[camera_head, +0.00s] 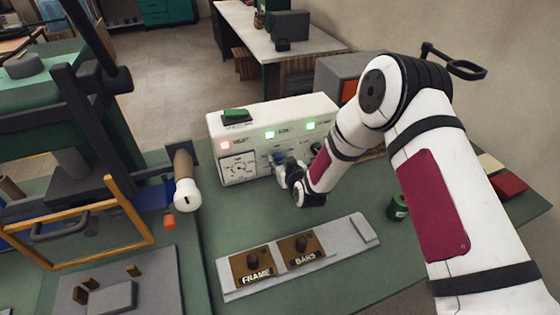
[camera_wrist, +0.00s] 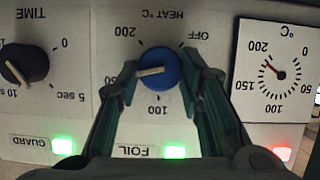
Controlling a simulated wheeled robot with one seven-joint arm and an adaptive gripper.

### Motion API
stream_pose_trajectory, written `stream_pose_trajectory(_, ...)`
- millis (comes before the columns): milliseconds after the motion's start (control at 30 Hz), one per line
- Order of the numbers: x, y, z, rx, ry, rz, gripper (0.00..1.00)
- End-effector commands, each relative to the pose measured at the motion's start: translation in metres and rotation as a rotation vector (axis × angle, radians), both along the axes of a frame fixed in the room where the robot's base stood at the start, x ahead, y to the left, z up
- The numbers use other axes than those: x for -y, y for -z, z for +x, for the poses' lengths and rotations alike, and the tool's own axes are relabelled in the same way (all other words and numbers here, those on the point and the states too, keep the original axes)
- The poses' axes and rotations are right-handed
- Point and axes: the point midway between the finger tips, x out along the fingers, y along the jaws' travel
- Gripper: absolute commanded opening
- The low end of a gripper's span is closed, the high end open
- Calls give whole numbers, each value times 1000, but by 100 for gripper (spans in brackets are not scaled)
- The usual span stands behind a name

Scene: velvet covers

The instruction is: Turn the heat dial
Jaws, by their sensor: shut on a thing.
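The heat dial (camera_wrist: 160,68) is a round blue knob on a white panel, shown upside down in the wrist view. My gripper (camera_wrist: 158,75) is shut on it, one dark green finger on each side. The knob's cream pointer lies almost level, its end toward the left finger. Around it are OFF at upper right, 200 at upper left and 100 below; a mark beside the left finger is partly hidden. In the head view my gripper (camera_head: 285,165) is at the front of the white control box (camera_head: 262,112), where the dial is mostly hidden.
A °C gauge (camera_wrist: 278,85) with a red needle and a black TIME knob (camera_wrist: 24,64) flank the dial. Green GUARD and FOIL lamps and a red lamp are lit.

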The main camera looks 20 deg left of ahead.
Motion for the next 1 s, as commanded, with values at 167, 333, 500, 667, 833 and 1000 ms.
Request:
stream_pose_trajectory(167, -1, -1, -1, 43, 0, -53, 6)
stream_pose_trajectory(333, -1, 0, -1, 62, 1, -79, 6)
stream_pose_trajectory(500, -1, 0, 0, 68, 1, -86, 6)
stream_pose_trajectory(667, -1, 0, 0, 67, 1, -87, 6)
stream_pose_trajectory(833, -1, 0, 0, 66, 1, -86, 43)
stream_pose_trajectory(1000, -1, 0, 0, 66, 0, -86, 54)
